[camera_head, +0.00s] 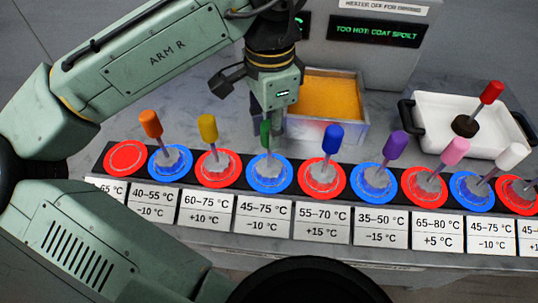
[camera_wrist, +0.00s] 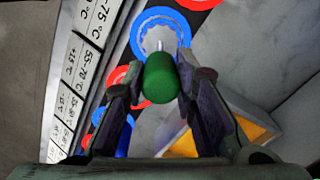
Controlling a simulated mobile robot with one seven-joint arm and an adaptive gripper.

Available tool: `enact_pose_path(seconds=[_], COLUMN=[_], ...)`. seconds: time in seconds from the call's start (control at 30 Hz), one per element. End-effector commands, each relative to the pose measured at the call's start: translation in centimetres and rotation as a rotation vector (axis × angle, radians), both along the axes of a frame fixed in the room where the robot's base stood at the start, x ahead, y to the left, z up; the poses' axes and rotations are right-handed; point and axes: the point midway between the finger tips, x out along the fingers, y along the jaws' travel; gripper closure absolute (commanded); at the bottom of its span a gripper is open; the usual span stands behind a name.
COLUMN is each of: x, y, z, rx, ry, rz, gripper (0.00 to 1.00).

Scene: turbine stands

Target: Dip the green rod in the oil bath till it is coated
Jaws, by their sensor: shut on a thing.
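The green rod (camera_head: 265,131) has a green handle on a thin metal shaft; its lower end is over or in a grey lump on a blue ring (camera_head: 250,182). Whether it is lifted clear I cannot tell. My gripper (camera_head: 272,135) points down from above, shut on the green handle. In the wrist view the green handle (camera_wrist: 161,78) is between my fingers (camera_wrist: 155,98), its shaft pointing to the blue ring. The oil bath (camera_head: 361,126) is a metal box of orange oil behind the row, right of my gripper. The display (camera_head: 376,31) reads "TOO HOT: COAT SPOILT".
Other coloured rods, such as orange (camera_head: 151,124), yellow (camera_head: 208,127) and blue (camera_head: 333,138), stand close on both sides. Temperature labels (camera_head: 263,216) line the front. A white tray (camera_head: 437,111) at right holds a red rod (camera_head: 491,92) with a dark lump.

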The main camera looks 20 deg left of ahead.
Motion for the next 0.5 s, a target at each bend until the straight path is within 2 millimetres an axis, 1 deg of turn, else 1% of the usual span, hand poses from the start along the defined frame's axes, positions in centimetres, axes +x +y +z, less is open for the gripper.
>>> enact_pose_path(seconds=[0.03,0.1,0.5], x=[0.03,0.03,0.06], y=[0.04,0.04,0.05], z=[0.02,0.02,0.07], rx=[0.001,0.001,0.001], ry=[-0.001,-0.001,-0.003], rz=[0.001,0.001,0.002], gripper=[0.96,1.00,1.00])
